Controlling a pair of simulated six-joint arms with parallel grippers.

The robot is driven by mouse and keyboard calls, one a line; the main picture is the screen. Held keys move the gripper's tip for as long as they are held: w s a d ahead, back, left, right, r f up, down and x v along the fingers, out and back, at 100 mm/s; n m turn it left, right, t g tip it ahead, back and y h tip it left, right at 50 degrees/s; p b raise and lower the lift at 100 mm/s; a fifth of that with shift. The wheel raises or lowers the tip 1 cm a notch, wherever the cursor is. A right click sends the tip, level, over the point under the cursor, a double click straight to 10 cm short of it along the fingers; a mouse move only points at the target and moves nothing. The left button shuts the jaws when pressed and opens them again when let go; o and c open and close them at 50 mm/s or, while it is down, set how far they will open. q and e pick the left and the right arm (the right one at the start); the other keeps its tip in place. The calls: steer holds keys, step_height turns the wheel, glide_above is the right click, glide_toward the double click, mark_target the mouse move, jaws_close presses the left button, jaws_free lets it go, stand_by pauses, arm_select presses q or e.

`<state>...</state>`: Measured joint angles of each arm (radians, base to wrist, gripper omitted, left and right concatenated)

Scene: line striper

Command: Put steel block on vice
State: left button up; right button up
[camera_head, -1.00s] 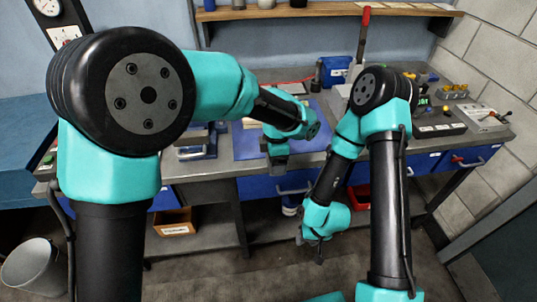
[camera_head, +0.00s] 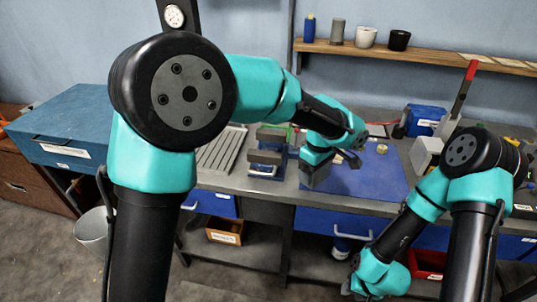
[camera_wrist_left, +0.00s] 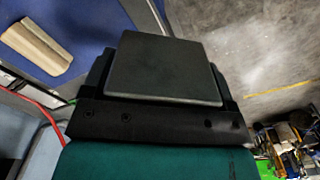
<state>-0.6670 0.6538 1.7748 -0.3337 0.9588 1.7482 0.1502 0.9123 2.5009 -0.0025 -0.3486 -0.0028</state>
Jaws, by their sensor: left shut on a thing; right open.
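My left gripper (camera_head: 316,170) is shut on the steel block (camera_head: 315,178), a grey block held at the left front of the blue mat, near the bench's front edge. In the left wrist view the block (camera_wrist_left: 165,68) is a dark flat square between the jaws. The vice (camera_head: 267,158), blue with grey jaws, stands on the bench just left of the gripper. The block is apart from it. My right gripper (camera_head: 358,291) is low in front of the bench, open, and its fingers are hard to make out.
The blue mat (camera_head: 375,178) lies right of the vice. A ribbed grey plate (camera_head: 220,150) is left of the vice. A small brass-coloured piece (camera_head: 382,149) sits on the mat. A red-handled lever tool (camera_head: 460,95) stands at the back right. A shelf (camera_head: 430,58) runs above the bench.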

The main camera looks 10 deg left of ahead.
arm_select(q)
steer(key=w+a+r+m, duration=0.2)
steer(key=a+r+m, duration=0.15)
steer(key=a, duration=0.25)
steer(key=w+a+r+m, duration=0.3)
steer(key=a+m, duration=0.2)
steer(key=a, duration=0.1)
steer(key=w+a+m, duration=0.2)
steer(key=w+a, duration=0.1)
steer(key=w, duration=0.6)
steer(key=shift+f, duration=0.1)
steer(key=shift+f, duration=3.1)
steer(key=shift+f, duration=1.85)
steer(key=shift+f, duration=0.1)
steer(key=o, duration=1.3)
